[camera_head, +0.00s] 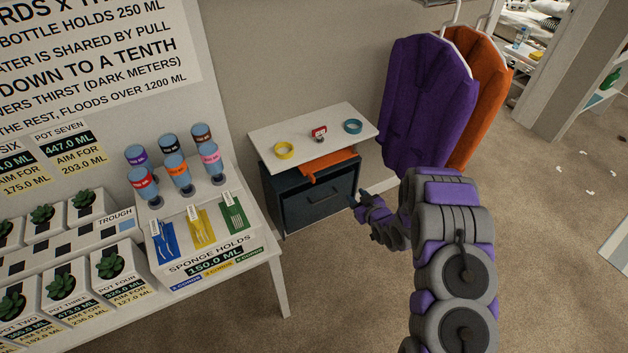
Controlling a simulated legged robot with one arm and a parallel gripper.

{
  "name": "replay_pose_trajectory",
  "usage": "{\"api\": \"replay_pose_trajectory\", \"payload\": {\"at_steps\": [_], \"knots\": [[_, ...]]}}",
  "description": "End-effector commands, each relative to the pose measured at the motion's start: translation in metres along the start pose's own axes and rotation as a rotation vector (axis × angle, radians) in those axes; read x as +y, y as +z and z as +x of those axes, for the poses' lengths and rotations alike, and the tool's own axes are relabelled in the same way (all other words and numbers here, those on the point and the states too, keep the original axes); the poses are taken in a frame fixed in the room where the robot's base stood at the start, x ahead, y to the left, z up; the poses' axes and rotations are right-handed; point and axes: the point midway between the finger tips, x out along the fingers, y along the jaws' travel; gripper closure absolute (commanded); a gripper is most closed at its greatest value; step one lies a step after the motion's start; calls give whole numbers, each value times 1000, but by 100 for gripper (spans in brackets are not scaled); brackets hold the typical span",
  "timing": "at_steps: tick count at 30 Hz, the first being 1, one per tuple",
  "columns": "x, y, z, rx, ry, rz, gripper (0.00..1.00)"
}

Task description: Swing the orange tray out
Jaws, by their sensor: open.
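The orange tray (330,160) shows as a thin orange strip between the white top (300,128) and the dark cabinet (312,195). A small orange tab juts out at its left front end. Most of the tray is hidden under the white top. My gripper (359,200) is open beside the cabinet's front right side, lower than the tray and to its right. It appears empty, and I cannot tell whether it touches the cabinet. My arm reaches in from the lower right.
A yellow ring (284,151), a small red item (319,131) and a blue ring (353,126) lie on the white top. Purple (425,95) and orange (483,85) garments hang at right. A table (185,292) with plants and bottles stands left. Carpet (345,290) in front is clear.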

Motion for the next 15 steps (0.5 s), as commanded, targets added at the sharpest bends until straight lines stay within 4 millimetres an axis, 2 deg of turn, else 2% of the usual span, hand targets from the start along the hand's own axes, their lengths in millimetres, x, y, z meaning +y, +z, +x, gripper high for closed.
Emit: {"api": "replay_pose_trajectory", "payload": {"at_steps": [1,6,10,15], "knots": [[-12,10,4,43,-20,18,60],[-50,24,8,206,-65,73,60],[-68,29,6,303,-82,110,60],[-80,30,2,371,-90,138,60]]}}
